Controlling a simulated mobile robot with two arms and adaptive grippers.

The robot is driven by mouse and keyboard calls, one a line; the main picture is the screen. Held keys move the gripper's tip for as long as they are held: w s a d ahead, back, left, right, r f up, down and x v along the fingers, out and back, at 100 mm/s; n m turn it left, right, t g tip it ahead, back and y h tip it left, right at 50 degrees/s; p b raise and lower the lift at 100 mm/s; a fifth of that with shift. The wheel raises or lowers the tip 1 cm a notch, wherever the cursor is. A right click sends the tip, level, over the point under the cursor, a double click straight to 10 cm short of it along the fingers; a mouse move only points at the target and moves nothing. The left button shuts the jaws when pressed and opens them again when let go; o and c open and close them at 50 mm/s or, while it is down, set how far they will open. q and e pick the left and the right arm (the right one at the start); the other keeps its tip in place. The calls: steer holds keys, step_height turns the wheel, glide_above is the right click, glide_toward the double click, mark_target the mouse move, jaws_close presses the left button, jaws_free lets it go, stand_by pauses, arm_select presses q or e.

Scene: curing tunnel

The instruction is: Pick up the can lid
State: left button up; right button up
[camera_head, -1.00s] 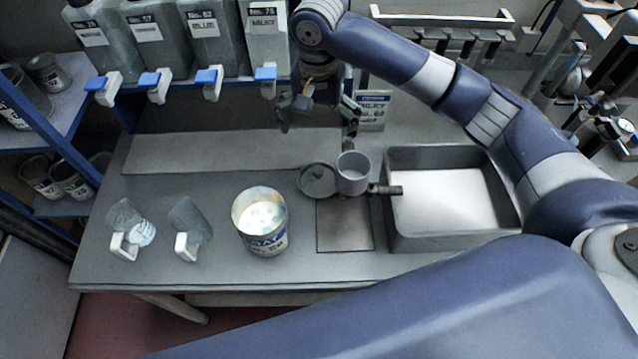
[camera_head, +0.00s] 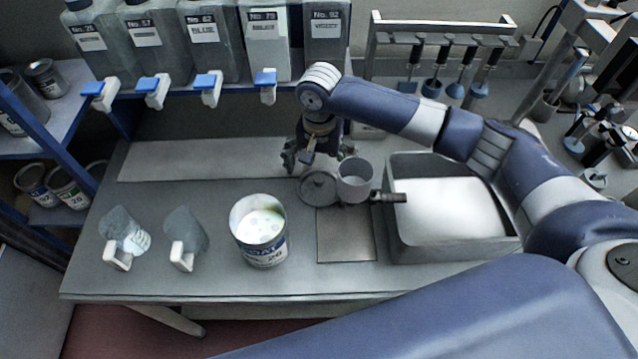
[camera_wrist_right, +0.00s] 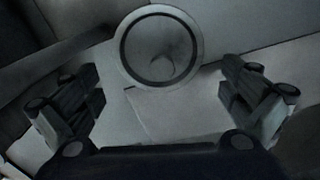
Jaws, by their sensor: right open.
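The can lid (camera_head: 318,188) is a grey round disc with a small raised middle, lying on the bench left of a grey metal cup (camera_head: 355,182). My right gripper (camera_head: 315,160) is open, pointing down just behind and above the lid in the head view. The right wrist view shows a round rimmed grey disc, seemingly the lid (camera_wrist_right: 122,50), beyond the open, empty fingers of the right gripper (camera_wrist_right: 162,105). An open paint can (camera_head: 241,246) with pale contents stands to the left. My left gripper is not in view.
A grey tray (camera_head: 393,225) stands right of the cup, whose dark handle reaches its rim. Two clear jugs (camera_head: 186,237) stand at left. Dispensers with blue taps (camera_head: 265,78) hang above the bench (camera_head: 200,280). A tool rack (camera_head: 440,42) is behind.

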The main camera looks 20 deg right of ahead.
mark_target(320, 178)
steer(key=shift+f, duration=1.5)
